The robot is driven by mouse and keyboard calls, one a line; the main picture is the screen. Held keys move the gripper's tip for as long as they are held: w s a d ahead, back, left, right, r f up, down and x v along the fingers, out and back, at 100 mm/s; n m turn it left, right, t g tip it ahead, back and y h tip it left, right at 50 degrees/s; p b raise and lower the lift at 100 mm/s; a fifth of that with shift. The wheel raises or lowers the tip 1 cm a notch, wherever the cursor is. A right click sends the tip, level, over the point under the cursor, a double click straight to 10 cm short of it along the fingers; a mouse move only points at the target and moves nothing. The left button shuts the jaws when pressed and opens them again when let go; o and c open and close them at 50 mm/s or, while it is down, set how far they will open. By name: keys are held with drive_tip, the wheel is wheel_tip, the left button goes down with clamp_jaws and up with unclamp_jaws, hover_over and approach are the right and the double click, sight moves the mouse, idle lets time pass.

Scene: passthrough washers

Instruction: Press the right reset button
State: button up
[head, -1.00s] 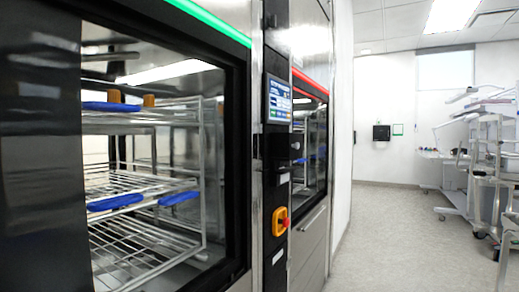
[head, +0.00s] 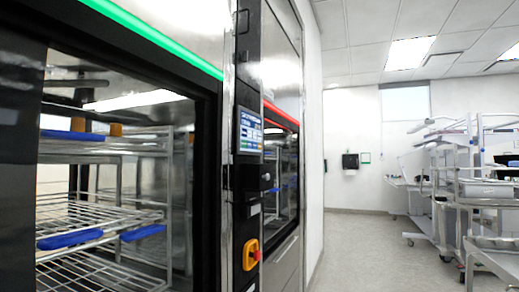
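Two washers stand in a row along the left. The near washer (head: 210,150) has a green light strip (head: 150,38) and a glass door with a wire rack inside. The farther washer (head: 283,165) has a red light strip (head: 281,115). On the dark column between them are a lit touchscreen (head: 249,132) and, below it, a red button on a yellow-orange housing (head: 250,254). I cannot tell whether this is the right reset button. No other such button shows. My gripper is not in view.
Blue items (head: 70,240) lie on the rack behind the glass. Metal carts and shelving (head: 465,190) stand at the right. The floor (head: 365,250) between the washers and the carts is clear. A dark wall box (head: 350,161) hangs on the far wall.

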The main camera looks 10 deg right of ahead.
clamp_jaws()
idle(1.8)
